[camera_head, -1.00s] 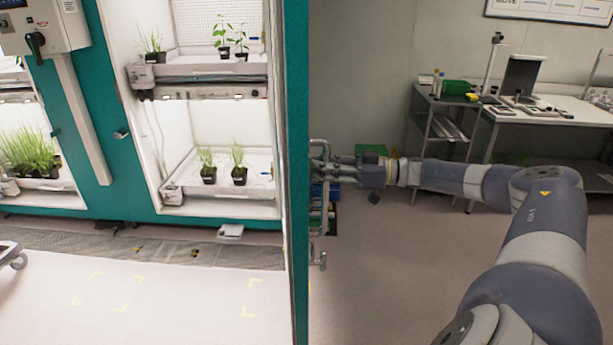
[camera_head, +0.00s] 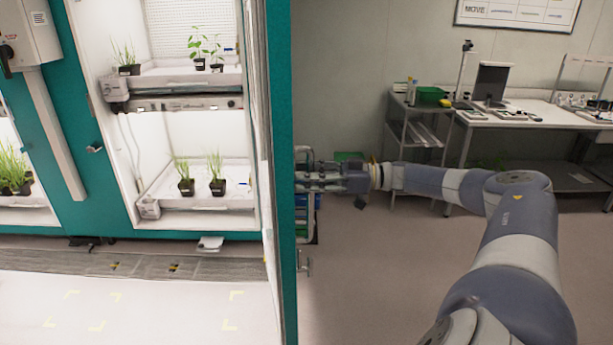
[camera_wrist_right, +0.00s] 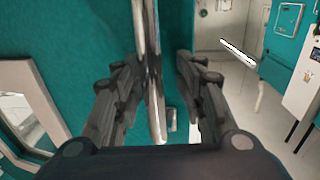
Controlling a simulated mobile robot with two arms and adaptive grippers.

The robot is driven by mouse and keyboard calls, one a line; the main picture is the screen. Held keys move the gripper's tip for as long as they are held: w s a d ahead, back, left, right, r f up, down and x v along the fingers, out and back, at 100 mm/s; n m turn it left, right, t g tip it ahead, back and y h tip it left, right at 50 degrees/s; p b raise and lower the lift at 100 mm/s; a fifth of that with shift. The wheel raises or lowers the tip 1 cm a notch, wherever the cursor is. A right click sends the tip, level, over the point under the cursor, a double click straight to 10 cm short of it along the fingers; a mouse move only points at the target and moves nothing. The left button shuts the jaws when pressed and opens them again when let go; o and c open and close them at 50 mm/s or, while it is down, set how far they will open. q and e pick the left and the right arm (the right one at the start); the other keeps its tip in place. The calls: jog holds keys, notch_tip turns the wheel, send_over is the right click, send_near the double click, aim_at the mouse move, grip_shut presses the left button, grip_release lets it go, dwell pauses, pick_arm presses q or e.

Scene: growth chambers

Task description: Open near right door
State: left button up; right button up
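The near right door (camera_head: 281,190) is a teal panel seen almost edge-on in the head view, swung out from the lit chamber. Its metal handle (camera_head: 303,264) is on the right-hand face. My right gripper (camera_head: 308,180) is at the upper part of this handle. In the right wrist view, the handle bar (camera_wrist_right: 153,85) runs between the two fingers of my right gripper (camera_wrist_right: 155,70). The fingers stand apart, with a gap visible between the bar and the right-hand finger. The left gripper is not in view.
The open chamber holds potted plants on an upper shelf (camera_head: 170,79) and a lower tray (camera_head: 160,200). A white desk (camera_head: 545,115) and a grey cart (camera_head: 413,125) stand at the back right. The floor (camera_head: 385,290) right of the door is clear.

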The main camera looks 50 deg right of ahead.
jog(key=shift+d, duration=0.1)
jog(key=v, duration=1.2)
